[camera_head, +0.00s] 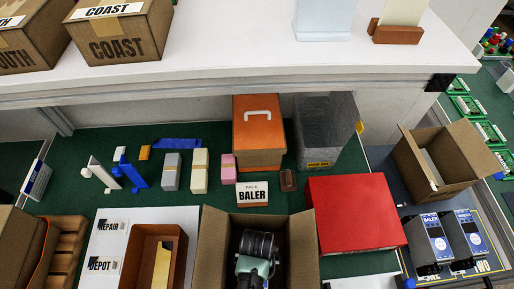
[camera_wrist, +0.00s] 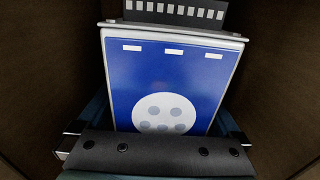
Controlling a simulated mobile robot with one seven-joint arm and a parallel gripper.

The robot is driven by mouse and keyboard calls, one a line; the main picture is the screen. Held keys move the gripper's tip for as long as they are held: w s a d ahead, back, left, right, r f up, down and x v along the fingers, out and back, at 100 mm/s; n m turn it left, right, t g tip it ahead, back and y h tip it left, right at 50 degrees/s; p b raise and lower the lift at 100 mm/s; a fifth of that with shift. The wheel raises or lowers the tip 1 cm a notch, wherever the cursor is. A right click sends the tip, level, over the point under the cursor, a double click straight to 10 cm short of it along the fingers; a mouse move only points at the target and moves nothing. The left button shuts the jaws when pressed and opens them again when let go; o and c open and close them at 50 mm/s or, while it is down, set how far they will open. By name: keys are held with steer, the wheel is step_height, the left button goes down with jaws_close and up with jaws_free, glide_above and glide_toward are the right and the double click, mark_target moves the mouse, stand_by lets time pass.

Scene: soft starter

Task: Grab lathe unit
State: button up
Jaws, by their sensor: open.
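In the wrist view a unit (camera_wrist: 165,75) with a blue face, a white disc with grey dots and a dark slotted strip at its far end sits inside a brown box. No name is readable on it, so I cannot tell if it is the lathe unit. My gripper (camera_wrist: 157,128) is open, with a finger at either side of the unit's near end; contact is unclear. In the head view my arm's end reaches down into the open cardboard box (camera_head: 215,235) at bottom centre, and the fingers and the box's contents are hidden.
Two similar blue-faced units (camera_head: 432,240) (camera_head: 468,232) stand on the right, by another open box (camera_head: 409,157). A red box (camera_head: 350,212) is close to the right of my arm. An orange case (camera_head: 259,145), a grey bin (camera_head: 325,125) and a BALER card (camera_head: 252,194) stand behind, below a white shelf (camera_head: 230,55).

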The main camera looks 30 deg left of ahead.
steer(key=shift+f, duration=0.15)
jaws_close()
stand_by(0.6)
steer(key=shift+w, duration=0.1)
